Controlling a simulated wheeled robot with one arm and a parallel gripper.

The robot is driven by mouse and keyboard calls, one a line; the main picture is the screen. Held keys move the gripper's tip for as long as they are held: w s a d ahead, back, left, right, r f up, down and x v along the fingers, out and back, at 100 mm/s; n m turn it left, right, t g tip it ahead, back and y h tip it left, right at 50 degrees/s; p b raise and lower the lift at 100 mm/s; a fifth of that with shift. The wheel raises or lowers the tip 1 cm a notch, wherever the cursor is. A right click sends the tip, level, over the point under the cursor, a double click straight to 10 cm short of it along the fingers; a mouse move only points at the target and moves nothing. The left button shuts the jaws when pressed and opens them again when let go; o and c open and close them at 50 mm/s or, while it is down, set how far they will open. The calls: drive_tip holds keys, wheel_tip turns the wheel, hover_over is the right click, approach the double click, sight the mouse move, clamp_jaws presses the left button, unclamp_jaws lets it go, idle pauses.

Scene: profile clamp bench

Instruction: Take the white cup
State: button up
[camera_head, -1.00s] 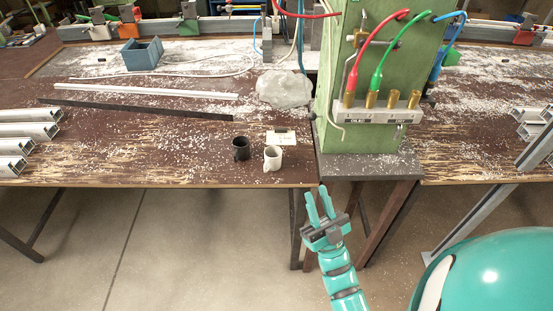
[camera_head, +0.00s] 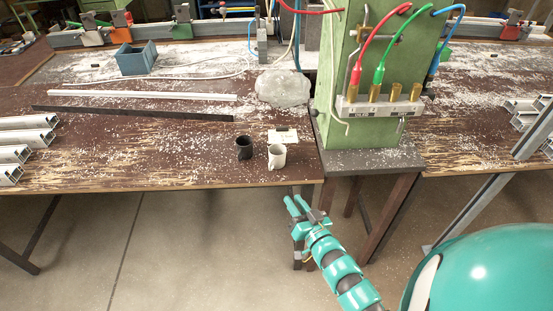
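The white cup (camera_head: 277,157) stands upright near the front edge of the brown, worn bench (camera_head: 150,172). A black cup (camera_head: 243,148) stands just to its left, with a small gap between them. My gripper (camera_head: 292,203) is in front of the bench edge, below and a little right of the white cup in the picture, and apart from it. Its two teal fingers point up and left toward the edge. They look spread with nothing between them.
A small pale card or box (camera_head: 282,136) lies right behind the white cup. A green column (camera_head: 375,60) with hoses and brass fittings stands to the right. A clear plastic bag-like lump (camera_head: 283,88) lies behind. Metal profiles (camera_head: 22,138) lie at left.

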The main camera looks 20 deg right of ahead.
drive_tip(key=p, duration=0.2)
approach(275, 160)
drive_tip(key=a, duration=0.2)
drive_tip(key=shift+w+a, duration=0.3)
drive_tip(key=shift+w, duration=0.15)
drive_tip(key=w, duration=0.1)
drive_tip(key=w+p, duration=0.1)
drive_tip(key=w, duration=0.2)
drive_tip(key=shift+a+r+p, duration=0.1)
drive_tip(key=shift+r+p, duration=0.2)
drive_tip(key=shift+p, duration=0.1)
drive_tip(key=shift+w, duration=0.6)
drive_tip(key=shift+f, duration=0.1)
clamp_jaws()
